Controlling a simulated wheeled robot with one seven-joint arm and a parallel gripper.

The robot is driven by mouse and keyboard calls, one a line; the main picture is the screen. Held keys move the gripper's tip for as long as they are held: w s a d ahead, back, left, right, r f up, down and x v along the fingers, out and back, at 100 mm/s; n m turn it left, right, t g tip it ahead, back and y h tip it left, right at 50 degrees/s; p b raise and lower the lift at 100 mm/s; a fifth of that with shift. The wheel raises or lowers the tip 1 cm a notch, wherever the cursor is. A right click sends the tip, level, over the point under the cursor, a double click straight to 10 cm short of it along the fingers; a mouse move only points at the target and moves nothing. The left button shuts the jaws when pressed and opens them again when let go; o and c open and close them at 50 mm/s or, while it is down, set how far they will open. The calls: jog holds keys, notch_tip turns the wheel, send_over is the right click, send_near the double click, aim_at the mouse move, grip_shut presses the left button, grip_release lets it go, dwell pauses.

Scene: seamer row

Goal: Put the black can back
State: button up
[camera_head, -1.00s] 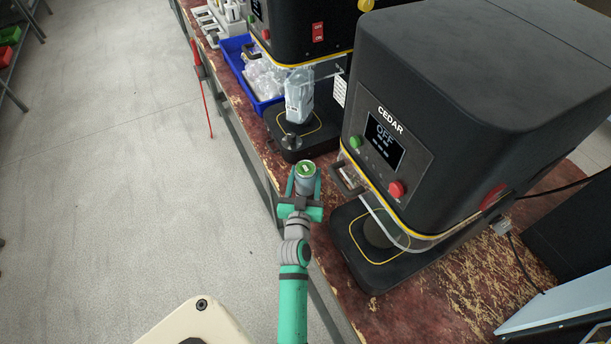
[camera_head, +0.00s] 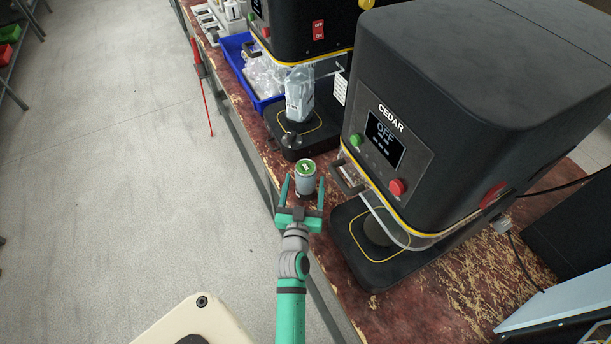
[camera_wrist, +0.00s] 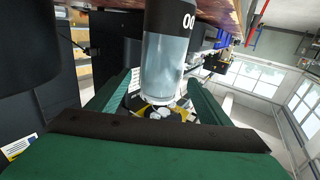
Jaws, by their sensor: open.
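A can (camera_head: 306,181) with grey sides and a green-marked top stands upright on the worn red bench, between the two machines. In the wrist view the can (camera_wrist: 165,62) has a clear grey-blue body and a black band with white lettering at the bench end. My gripper (camera_head: 303,189) is open, with one finger on each side of the can and gaps between. Its palm is back toward the bench's front edge. No all-black can shows clearly.
The CEDAR machine (camera_head: 470,110), its screen reading OFF, stands close on the right, its black base (camera_head: 362,277) near my gripper. Another machine (camera_head: 310,35) stands behind, with a blue bin (camera_head: 233,58) of clear items beside it. Floor on the left is clear.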

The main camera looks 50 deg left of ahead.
jog(key=v, duration=0.8)
jog(key=shift+s, duration=0.15)
dwell(0.4)
